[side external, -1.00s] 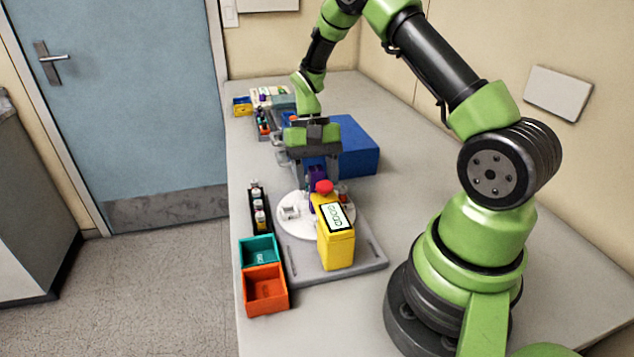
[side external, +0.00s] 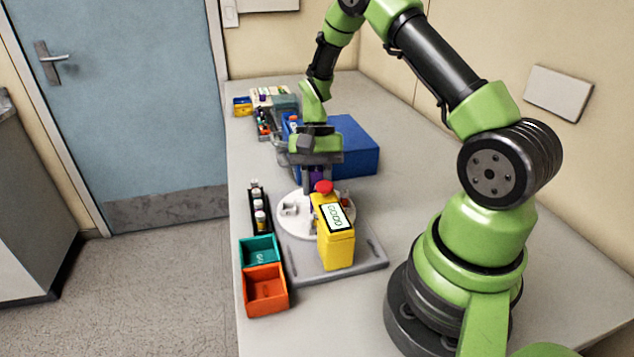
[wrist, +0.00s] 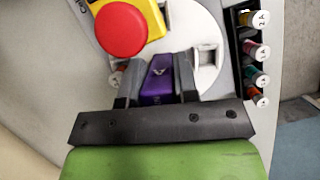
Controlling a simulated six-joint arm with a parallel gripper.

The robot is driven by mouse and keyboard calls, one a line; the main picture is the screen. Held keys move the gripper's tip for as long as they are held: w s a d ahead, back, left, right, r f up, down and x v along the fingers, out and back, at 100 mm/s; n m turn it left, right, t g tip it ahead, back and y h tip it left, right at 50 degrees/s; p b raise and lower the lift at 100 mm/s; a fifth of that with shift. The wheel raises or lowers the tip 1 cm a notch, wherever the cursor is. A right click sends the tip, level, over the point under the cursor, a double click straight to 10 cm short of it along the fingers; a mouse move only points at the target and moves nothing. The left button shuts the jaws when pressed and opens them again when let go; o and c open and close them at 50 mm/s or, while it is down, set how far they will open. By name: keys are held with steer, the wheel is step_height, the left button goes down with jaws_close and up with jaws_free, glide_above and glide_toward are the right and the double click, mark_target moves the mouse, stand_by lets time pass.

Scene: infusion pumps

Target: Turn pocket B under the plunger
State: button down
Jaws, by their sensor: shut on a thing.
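The white round turntable (side external: 300,226) lies on a grey base plate, and its rim also shows in the wrist view (wrist: 212,25). My gripper (wrist: 158,80) is shut on a purple block (wrist: 158,75) with a white mark; the block stands at the turntable's near edge in that view. In the side view it is partly hidden by my gripper (side external: 317,172). An empty-looking white square pocket (wrist: 207,57) sits beside it. A yellow unit (side external: 336,242) with a red round knob (wrist: 121,29) overhangs the turntable. I cannot read which pocket is B.
A black rack (side external: 258,208) of several capped vials stands left of the turntable. A teal bin (side external: 259,250) and an orange bin (side external: 265,289) sit in front of it. A blue box (side external: 358,146) stands behind my gripper.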

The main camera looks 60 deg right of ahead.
steer(key=c, duration=0.9)
jaws_free()
steer(key=v, duration=1)
steer(key=x, duration=0.8)
